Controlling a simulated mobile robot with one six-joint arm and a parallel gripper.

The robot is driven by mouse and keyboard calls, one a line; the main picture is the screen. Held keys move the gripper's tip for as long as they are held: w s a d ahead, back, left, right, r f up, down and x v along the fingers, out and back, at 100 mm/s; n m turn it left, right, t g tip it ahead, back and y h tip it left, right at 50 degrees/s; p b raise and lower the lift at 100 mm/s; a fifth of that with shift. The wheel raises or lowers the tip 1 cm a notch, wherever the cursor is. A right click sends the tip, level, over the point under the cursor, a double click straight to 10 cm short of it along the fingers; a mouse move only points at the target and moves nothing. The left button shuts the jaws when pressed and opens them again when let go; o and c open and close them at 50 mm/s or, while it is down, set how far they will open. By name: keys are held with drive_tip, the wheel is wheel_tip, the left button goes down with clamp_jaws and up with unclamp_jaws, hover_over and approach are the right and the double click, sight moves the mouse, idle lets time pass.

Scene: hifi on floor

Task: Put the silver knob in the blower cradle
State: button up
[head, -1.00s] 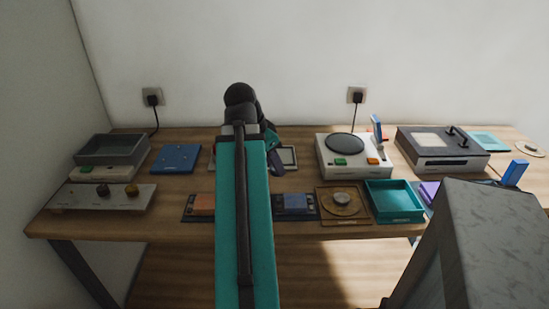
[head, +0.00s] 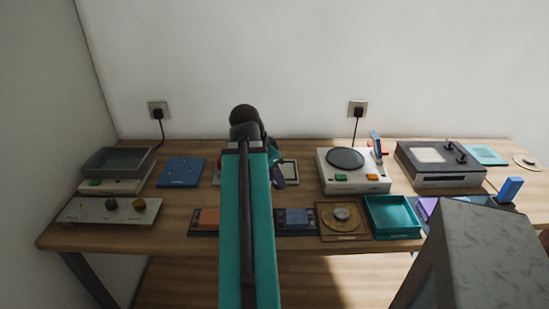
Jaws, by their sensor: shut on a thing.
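My gripper (head: 278,178) is partly visible as a dark piece just right of my teal arm, over the rear middle of the table. My arm hides most of it. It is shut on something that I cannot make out. A round silver knob-like piece (head: 341,214) sits on a brown square base (head: 328,232) at the front of the table, right of my arm. A grey panel (head: 85,215) at the front left carries a dark knob (head: 111,204) and a gold knob (head: 139,204). I cannot tell which fixture is the blower cradle.
A teal open tray (head: 393,231) stands right of the brown base. A white device with a dark disc (head: 345,158) and a dark-topped box (head: 440,180) stand behind. A blue plate (head: 181,172) lies left. A grey block (head: 490,245) fills the lower right.

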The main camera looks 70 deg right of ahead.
drive_tip(key=shift+w+d+p, duration=0.25)
drive_tip(key=shift+d+p, duration=0.3)
drive_tip(key=shift+p, duration=2.3)
drive_tip(key=w+d+p, duration=0.1)
drive_tip(key=d, duration=0.3)
drive_tip(key=w+d+f+p, duration=0.1)
drive_tip(key=w+d, duration=0.1)
drive_tip(key=d, duration=0.2)
drive_tip(key=w+d+p, duration=0.1)
drive_tip(key=w+d, duration=0.1)
drive_tip(key=d, duration=0.2)
drive_tip(key=shift+f+p, duration=0.15)
drive_tip(key=shift+p, duration=0.25)
drive_tip(key=shift+d+f, duration=0.1)
drive_tip(key=shift+d, duration=0.05)
drive_tip(key=shift+f+p, duration=0.75)
drive_tip(key=shift+f, duration=1)
drive_tip(key=shift+f, duration=0.2)
drive_tip(key=o, duration=1.1)
drive_tip(key=shift+r, duration=0.15)
